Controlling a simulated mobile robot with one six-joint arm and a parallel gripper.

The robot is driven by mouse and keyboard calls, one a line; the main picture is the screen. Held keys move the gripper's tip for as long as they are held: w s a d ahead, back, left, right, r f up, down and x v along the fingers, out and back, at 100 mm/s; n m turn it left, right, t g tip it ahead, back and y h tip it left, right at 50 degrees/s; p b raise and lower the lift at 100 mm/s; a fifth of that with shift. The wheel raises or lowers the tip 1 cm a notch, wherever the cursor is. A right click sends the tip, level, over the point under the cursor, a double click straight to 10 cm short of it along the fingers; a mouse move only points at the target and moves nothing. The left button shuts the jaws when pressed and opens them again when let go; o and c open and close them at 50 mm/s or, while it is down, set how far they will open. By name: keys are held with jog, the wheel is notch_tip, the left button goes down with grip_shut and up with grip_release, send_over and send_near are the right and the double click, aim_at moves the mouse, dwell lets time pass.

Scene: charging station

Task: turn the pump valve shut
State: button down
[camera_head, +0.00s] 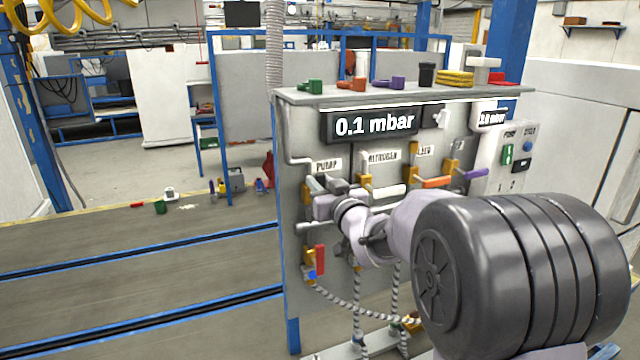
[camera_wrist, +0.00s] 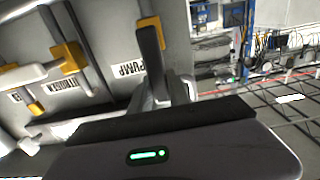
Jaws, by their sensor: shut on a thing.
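The pump valve (camera_head: 308,185) is on the front panel under the PUMP label, with a yellowish body partly hidden by my gripper. My gripper (camera_head: 322,202) reaches in from the right and is shut on the pump valve's handle. The handle is mostly covered, so its exact angle is hard to tell. In the wrist view the yellow valve body (camera_wrist: 149,23) shows beside the PUMP label, behind a dark upright part. The fingertips' contact is hidden there. The display (camera_head: 374,125) reads 0.1 mbar.
The nitrogen valve (camera_head: 388,190) with a white handle is close right of my gripper. Orange (camera_head: 433,182) and purple (camera_head: 474,174) handles are farther right. A red-handled valve (camera_head: 320,259) and braided hoses (camera_head: 340,299) are below. The floor left of the station is mostly open.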

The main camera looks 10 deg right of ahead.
jog(key=shift+d+f, duration=0.1)
jog(key=shift+d, duration=0.05)
dwell(0.4)
jog(key=w+d+f+m+b, duration=0.1)
jog(key=d+f+m, duration=0.4)
jog(key=m, duration=1.2)
jog(key=shift+d+f+m+b, duration=0.35)
jog(key=shift+f+m+b, duration=0.05)
jog(key=shift+f+b, duration=0.1)
jog(key=shift+w, duration=0.1)
jog(key=c, duration=1.2)
grip_release()
jog(key=shift+c, duration=0.2)
